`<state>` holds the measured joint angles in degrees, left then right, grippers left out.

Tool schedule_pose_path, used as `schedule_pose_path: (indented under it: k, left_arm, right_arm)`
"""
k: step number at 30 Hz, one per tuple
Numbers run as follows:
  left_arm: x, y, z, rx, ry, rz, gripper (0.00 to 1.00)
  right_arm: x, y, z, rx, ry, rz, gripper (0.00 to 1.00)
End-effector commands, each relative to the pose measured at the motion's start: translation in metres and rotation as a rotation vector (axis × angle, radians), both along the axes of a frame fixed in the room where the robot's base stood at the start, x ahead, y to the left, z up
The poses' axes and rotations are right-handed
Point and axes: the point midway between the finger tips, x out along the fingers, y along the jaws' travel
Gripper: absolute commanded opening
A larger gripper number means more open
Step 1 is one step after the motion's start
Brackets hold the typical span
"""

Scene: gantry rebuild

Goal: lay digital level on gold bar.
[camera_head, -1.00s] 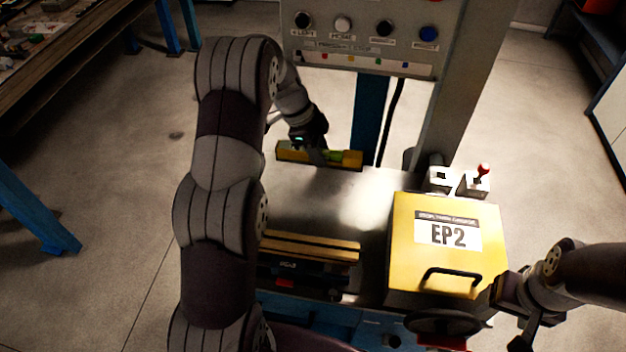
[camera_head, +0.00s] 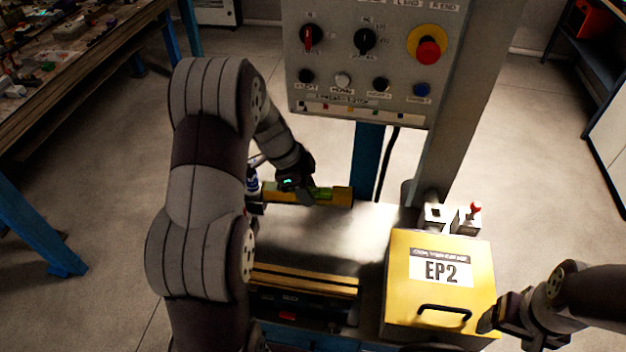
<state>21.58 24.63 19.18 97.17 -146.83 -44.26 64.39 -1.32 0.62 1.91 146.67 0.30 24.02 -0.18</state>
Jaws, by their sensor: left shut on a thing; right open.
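The digital level (camera_head: 335,196) is a yellow bar with a green window, at the back edge of the grey metal table top. My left gripper (camera_head: 306,197) is shut on it near its middle, reaching down from above. I cannot tell whether the level touches the surface. A gold bar (camera_head: 305,279) lies across the front left of the table, partly hidden at its left end by my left arm. It shows a dark lengthwise line. My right gripper (camera_head: 492,322) is open and empty at the front right, beside the yellow case.
A yellow case marked EP2 (camera_head: 440,306) with a black handle stands at right on the table. Small switch boxes (camera_head: 466,220) sit behind it. A control panel (camera_head: 365,65) rises at the back. The table's middle (camera_head: 325,235) is clear.

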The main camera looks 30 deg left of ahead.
Motion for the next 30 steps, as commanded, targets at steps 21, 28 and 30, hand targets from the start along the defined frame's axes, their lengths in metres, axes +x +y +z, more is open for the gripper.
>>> schedule_pose_path:
  k: [21, 28, 30]
  left_arm:
    - [-0.138, -0.027, -0.039, 0.001, 0.000, -0.098, 0.00]
    - [-0.138, -0.027, -0.056, 0.000, -0.001, -0.100, 0.00]
    - [-0.138, -0.027, -0.064, 0.000, -0.001, -0.099, 0.00]
  right_arm:
    - [0.000, 0.000, 0.064, 0.000, 0.000, 0.000, 0.73]
    - [0.000, 0.000, 0.043, 0.000, 0.000, 0.000, 0.73]
    - [0.000, 0.000, 0.034, 0.000, 0.000, 0.000, 0.73]
